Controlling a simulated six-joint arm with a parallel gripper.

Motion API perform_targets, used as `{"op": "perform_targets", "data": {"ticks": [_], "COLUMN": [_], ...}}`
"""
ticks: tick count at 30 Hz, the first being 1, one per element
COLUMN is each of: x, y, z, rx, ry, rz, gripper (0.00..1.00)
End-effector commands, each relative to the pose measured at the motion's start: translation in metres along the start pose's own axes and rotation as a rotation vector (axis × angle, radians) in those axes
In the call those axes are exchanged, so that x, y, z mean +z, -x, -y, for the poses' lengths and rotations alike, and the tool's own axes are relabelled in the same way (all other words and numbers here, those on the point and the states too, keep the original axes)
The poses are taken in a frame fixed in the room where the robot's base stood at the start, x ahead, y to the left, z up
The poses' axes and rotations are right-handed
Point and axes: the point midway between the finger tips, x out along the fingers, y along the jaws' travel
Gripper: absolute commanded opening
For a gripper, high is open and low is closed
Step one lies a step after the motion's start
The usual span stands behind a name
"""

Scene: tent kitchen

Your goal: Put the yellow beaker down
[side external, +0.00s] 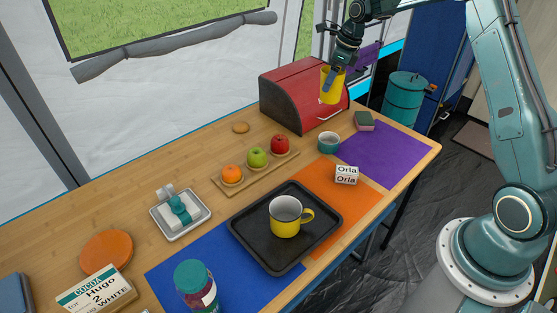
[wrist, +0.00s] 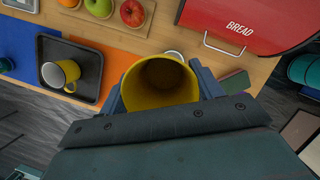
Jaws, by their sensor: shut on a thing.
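My gripper (side external: 336,74) is shut on the yellow beaker (side external: 332,88) and holds it up in the air. In the side view the beaker shows in front of the red bread bin (side external: 296,95). In the wrist view my gripper (wrist: 160,92) has a finger on each side of the yellow beaker (wrist: 158,84), and I look into its open, empty-looking top. Its underside is hidden in the wrist view.
A black tray (side external: 244,238) holds a yellow mug (side external: 285,216). A teal cup (side external: 328,142), a sponge (side external: 364,121) and an Orla card (side external: 346,175) stand near the bin. Fruit sits on a wooden board (side external: 254,176). The purple mat (side external: 388,155) is mostly clear.

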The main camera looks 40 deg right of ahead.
Motion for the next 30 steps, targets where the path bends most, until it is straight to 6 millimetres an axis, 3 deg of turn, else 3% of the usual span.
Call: {"op": "perform_targets", "data": {"ticks": [3,9,18,24,30], "x": [-0.036,-0.098,-0.193,-0.235,-0.251], "y": [0.012,0.031,0.061,0.074,0.079], "z": [0.03,0.07,0.112,0.123,0.127], "rx": [-0.026,-0.065,-0.122,-0.147,-0.156], "ry": [-0.082,-0.211,-0.395,-0.473,-0.5], "rz": [0.0,0.0,0.0,0.0,0.0], "gripper": [0.43,0.43,0.43,0.43,0.43]}}
